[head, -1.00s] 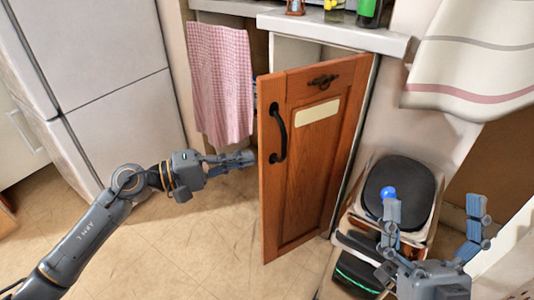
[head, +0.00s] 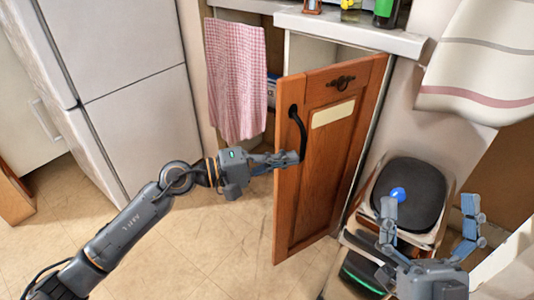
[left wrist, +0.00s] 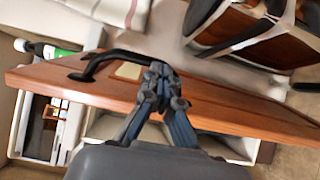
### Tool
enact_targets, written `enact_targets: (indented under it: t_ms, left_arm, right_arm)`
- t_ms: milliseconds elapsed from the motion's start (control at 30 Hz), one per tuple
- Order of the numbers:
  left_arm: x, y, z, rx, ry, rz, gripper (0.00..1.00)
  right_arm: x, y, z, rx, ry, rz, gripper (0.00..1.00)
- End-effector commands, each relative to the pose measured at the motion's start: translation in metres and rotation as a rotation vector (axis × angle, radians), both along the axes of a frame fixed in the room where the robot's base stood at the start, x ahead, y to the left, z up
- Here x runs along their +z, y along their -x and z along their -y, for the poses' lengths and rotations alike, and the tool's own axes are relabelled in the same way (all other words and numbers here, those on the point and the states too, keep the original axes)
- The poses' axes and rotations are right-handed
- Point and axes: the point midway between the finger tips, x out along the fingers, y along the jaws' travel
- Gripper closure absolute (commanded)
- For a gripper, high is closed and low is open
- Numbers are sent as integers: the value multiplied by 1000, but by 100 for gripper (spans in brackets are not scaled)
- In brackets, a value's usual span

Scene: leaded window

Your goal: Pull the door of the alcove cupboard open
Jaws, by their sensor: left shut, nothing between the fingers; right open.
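The wooden cupboard door (head: 325,170) stands ajar, its free edge swung out to the left of the opening. It has a black curved handle (head: 301,130) near that edge, which also shows in the left wrist view (left wrist: 105,57). My left gripper (head: 294,158) is shut and empty, its fingertips at the door's free edge by the lower end of the handle. In the left wrist view its fingers (left wrist: 160,78) overlap the door's edge; whether they touch it I cannot tell. My right gripper (head: 431,203) is open and empty, right of the door.
A stone counter (head: 350,35) with bottles overhangs the cupboard. A pink checked towel (head: 236,80) hangs left of the door. A bin-like container with a dark lid (head: 410,193) stands to the right, by my right gripper. A fridge (head: 140,90) is at left. The floor before the door is clear.

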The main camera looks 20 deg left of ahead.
Motion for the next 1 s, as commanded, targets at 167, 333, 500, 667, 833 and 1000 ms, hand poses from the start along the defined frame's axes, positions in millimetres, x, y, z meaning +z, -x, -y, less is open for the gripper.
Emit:
enact_targets:
  t_ms: [167,333,500,667,833,1000]
  left_arm:
    - [3,16,35,-18,-1,0,100]
    - [3,26,52,-18,0,-1,100]
    - [4,34,68,-17,1,-2,100]
    - [3,40,79,-17,0,0,100]
    - [2,43,84,-16,0,1,100]
    - [1,43,85,-16,1,2,100]
  right_arm:
    - [-21,-22,-2,-11,51,-175,0]
    - [-52,-40,-2,-22,109,-375,0]
    - [-89,-50,0,-34,166,-585,0]
    - [-120,-52,4,-43,208,-748,0]
    - [-137,-51,7,-48,229,-829,0]
    - [-139,-50,7,-48,231,-837,0]
